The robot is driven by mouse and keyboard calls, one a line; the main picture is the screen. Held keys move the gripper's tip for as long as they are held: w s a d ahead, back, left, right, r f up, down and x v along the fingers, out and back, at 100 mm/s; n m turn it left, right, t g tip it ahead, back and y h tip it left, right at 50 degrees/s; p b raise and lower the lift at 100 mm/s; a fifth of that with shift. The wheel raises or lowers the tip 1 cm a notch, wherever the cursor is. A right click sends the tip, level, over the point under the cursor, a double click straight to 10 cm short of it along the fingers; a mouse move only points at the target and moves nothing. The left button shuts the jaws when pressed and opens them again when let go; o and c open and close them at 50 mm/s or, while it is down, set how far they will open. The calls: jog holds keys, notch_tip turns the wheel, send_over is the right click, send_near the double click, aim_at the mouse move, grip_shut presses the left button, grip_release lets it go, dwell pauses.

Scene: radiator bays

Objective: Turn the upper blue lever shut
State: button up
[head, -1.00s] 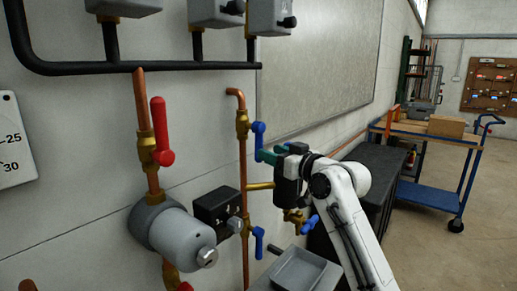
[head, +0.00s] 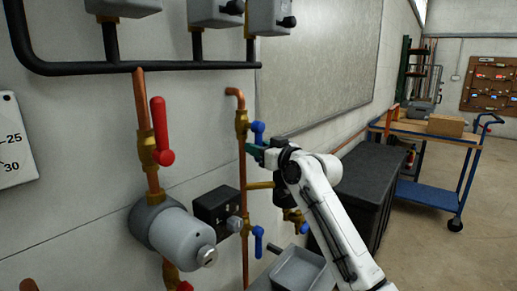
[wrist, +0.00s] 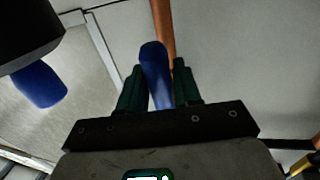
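The upper blue lever (head: 258,130) sits on a brass valve on the thin copper pipe. Its lower part is hidden behind my gripper (head: 254,150), which is at the lever from the right. In the wrist view, the blue lever (wrist: 155,72) lies between the two green fingers of my gripper (wrist: 158,85). The fingers are apart, one on each side, with little space around it; firm contact is not visible. The lower blue lever (head: 258,241) hangs on the same pipe, and another blue lever (head: 304,228) is partly behind my arm.
A red lever (head: 161,130) and a grey cylinder (head: 172,238) stand left on a thicker copper pipe. A black box (head: 217,208) is beside the thin pipe. A grey tray (head: 300,272) lies below. A blue trolley (head: 430,192) stands back right on open floor.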

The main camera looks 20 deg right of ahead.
grip_shut()
